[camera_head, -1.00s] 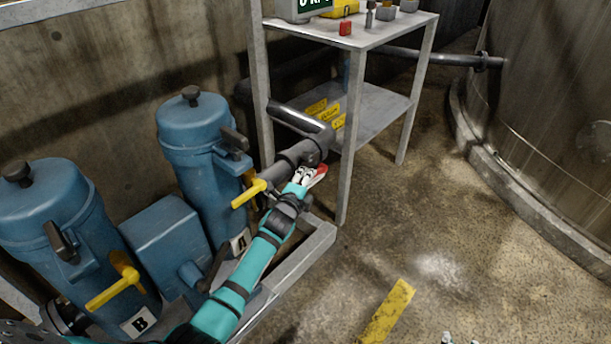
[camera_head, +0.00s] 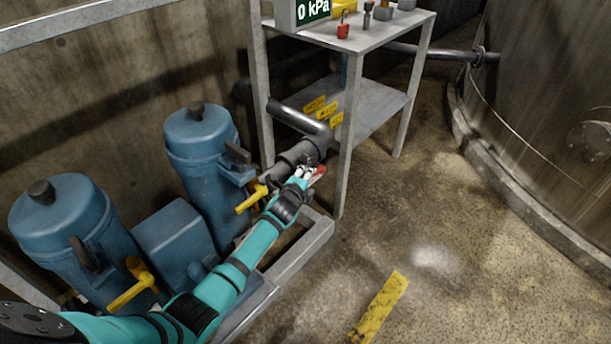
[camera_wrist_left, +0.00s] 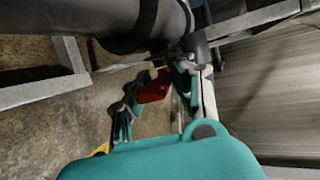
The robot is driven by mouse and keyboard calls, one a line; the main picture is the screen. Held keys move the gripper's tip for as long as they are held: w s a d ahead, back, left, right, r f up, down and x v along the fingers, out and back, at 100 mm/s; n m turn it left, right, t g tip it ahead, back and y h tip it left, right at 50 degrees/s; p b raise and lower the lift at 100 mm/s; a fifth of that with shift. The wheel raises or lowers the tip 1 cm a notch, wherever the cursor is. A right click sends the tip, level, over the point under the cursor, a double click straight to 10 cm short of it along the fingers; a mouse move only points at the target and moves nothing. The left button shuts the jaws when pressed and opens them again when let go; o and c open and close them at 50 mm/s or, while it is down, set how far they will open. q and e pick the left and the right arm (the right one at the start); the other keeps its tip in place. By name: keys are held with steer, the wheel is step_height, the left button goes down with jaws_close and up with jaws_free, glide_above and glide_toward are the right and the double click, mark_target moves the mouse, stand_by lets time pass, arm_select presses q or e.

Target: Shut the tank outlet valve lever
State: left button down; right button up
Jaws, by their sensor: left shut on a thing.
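The tank outlet valve lever (camera_head: 320,169) has a red grip and sits beside the dark grey pipe (camera_head: 295,158) by the shelf's front leg. My left gripper (camera_head: 305,173) reaches it from the lower left and is shut on it. In the left wrist view the red grip (camera_wrist_left: 154,88) shows between the two fingers, below the pipe (camera_wrist_left: 140,25) and beside the grey valve body (camera_wrist_left: 195,44). The fingers and wrist hide part of the lever. My right gripper is not in view.
Blue filter housings (camera_head: 62,225) with yellow handles (camera_head: 252,199) stand at left on a metal frame (camera_head: 300,250). The metal shelf (camera_head: 347,150) rises just behind the valve. A large tank (camera_head: 550,110) stands at right. The floor between is open, with a yellow strip (camera_head: 380,308).

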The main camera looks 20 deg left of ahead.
arm_select(q)
steer(key=c, duration=1.2)
jaws_free()
steer(key=shift+w+d+r, duration=0.1)
steer(key=shift+r, duration=0.15)
steer(key=shift+o, duration=0.2)
steer(key=shift+s, duration=0.45)
steer(key=v, duration=0.7)
steer(key=shift+c, duration=0.4)
